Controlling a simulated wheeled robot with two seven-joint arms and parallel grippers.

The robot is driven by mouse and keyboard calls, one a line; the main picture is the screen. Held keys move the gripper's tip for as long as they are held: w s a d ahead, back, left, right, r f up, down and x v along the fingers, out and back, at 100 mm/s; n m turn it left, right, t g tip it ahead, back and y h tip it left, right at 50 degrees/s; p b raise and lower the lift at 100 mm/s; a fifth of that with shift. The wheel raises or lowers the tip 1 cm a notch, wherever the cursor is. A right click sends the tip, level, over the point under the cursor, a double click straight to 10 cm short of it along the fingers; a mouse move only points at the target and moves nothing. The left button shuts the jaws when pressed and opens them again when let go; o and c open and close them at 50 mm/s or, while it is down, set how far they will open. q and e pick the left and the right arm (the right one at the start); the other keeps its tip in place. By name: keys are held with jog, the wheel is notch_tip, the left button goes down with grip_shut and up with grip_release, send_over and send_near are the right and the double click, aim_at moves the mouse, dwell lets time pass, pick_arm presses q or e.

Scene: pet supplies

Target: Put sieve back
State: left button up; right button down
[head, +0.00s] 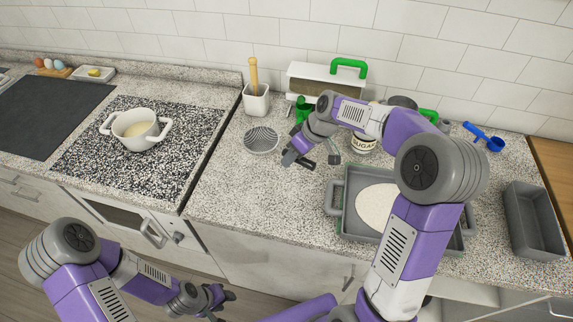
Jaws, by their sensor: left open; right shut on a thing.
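The sieve (261,140) is a round grey mesh bowl at the middle of the counter, left of my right gripper (291,155). My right gripper is shut on it at its right side, low over the counter. The grip itself and the sieve's handle are mostly hidden by the gripper, and I cannot tell whether the sieve touches the counter. My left gripper (222,299) is open and empty, low in front of the cabinets, well away from the sieve.
A grey tray (336,213) with a white round heap stands under my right arm. Behind are a sugar jar (363,143), a white cup with a wooden tool (256,101) and a green-handled box (312,84). A white pot (135,129) sits on the hob. An empty grey bin (533,220) is at right.

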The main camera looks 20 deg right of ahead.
jog(key=shift+w+f+b, duration=0.1)
jog(key=shift+f+b, duration=0.5)
jog(key=shift+f, duration=2.25)
jog(key=c, duration=1.3)
grip_release()
jog(key=shift+f, duration=0.15)
jog(key=o, duration=0.5)
jog(key=shift+c, duration=0.2)
jog(key=shift+d+r, duration=0.1)
jog(key=shift+r, duration=0.4)
jog(key=p+v, duration=0.2)
jog(key=v, duration=0.9)
jog(key=shift+r, duration=0.2)
jog(key=shift+d, duration=0.15)
